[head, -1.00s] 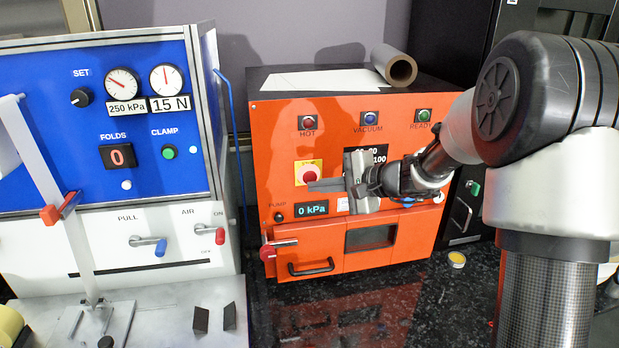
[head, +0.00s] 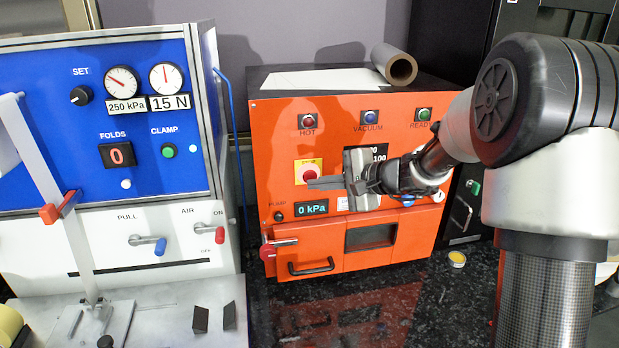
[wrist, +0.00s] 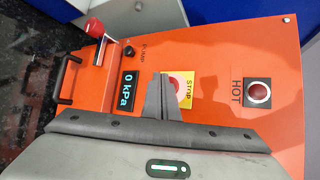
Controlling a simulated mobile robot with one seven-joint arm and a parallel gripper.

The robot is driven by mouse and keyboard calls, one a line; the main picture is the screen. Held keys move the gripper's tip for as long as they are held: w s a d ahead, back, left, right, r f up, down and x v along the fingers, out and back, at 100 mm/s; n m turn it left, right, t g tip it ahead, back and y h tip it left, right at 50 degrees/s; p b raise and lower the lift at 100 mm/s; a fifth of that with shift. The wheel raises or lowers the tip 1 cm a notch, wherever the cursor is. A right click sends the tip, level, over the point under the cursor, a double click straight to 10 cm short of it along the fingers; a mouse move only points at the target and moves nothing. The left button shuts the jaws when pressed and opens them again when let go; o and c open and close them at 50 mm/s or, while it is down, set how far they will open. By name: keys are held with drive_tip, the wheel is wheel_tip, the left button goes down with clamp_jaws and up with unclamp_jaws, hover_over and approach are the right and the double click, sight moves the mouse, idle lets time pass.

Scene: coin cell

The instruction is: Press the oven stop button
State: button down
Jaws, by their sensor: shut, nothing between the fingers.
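The orange oven (head: 278,122) stands at the middle of the head view. Its stop button (head: 309,170) is a red round cap on a yellow plate at the left of the front panel. In the wrist view the stop button (wrist: 177,84) is partly hidden behind my fingers, with the word STOP on its plate. My gripper (head: 310,184) is shut and empty, its fingertips pointing left, close in front of the lower part of the button. It also shows in the wrist view (wrist: 160,82). I cannot tell whether the fingertips touch the cap.
Below the button are the PUMP knob (head: 279,216) and a display reading 0 kPa (head: 311,208). A red-tipped door lever (head: 267,252) and black handle (head: 311,268) stick out lower down. A HOT lamp (head: 307,121) is above. A blue machine (head: 60,130) stands left.

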drive_tip(key=shift+w+a, duration=0.15)
drive_tip(key=shift+w, duration=0.55)
idle(0.7)
drive_tip(key=shift+s, duration=0.1)
drive_tip(key=shift+s+d+b, duration=0.2)
drive_tip(key=shift+s+b, duration=0.7)
drive_tip(key=s+d+b, duration=0.1)
drive_tip(key=s+b, duration=0.1)
drive_tip(key=s, duration=0.4)
drive_tip(key=shift+b, duration=0.4)
drive_tip(key=shift+d, duration=0.1)
